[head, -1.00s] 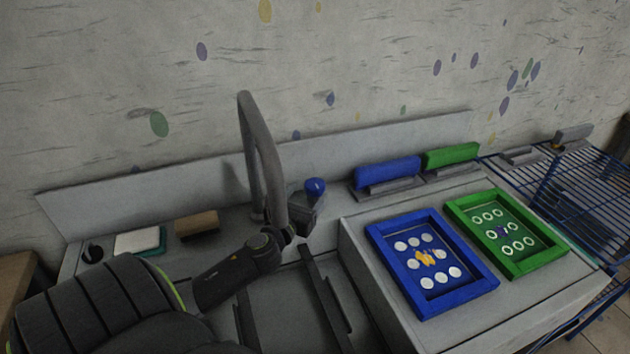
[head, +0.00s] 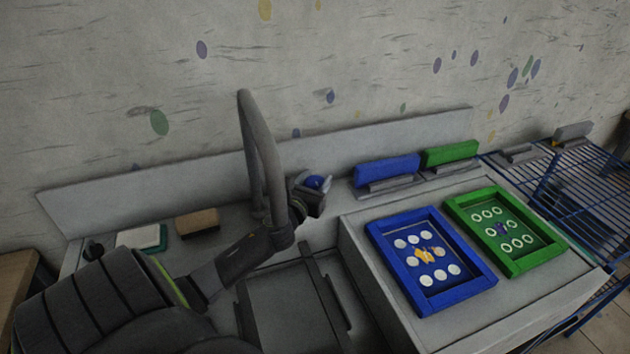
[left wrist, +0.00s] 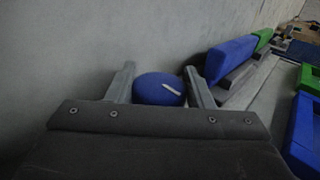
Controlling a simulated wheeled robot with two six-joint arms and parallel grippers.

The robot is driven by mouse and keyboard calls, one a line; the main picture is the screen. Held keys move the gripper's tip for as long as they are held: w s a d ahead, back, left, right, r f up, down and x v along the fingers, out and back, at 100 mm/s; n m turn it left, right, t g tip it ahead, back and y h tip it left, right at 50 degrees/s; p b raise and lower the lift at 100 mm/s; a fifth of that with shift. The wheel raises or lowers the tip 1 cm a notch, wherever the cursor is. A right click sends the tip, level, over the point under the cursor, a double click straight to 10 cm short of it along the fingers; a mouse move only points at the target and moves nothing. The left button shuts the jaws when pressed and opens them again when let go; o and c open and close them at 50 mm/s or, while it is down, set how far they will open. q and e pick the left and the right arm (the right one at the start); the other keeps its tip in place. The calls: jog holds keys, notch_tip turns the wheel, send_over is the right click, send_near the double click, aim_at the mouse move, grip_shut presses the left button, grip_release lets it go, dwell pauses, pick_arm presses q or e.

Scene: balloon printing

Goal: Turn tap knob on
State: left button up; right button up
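The blue tap knob (head: 315,181) stands at the back of the sink counter, right of the grey tap spout (head: 262,160). The left wrist view shows the knob (left wrist: 158,88) as a round blue cap with a pale mark on top. It sits between the two fingers of my left gripper (left wrist: 160,85), which are spread on either side of it; a small gap shows at each side. My right gripper is not in view.
A blue frame (head: 432,262) and a green frame (head: 507,232) lie on the counter to the right. A blue squeegee (head: 388,171) and a green one (head: 450,154) stand behind them. The spout rises close beside my left forearm. A blue wire rack (head: 575,180) is far right.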

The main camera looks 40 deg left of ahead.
pick_arm(q)
jog(key=shift+c, duration=1.3)
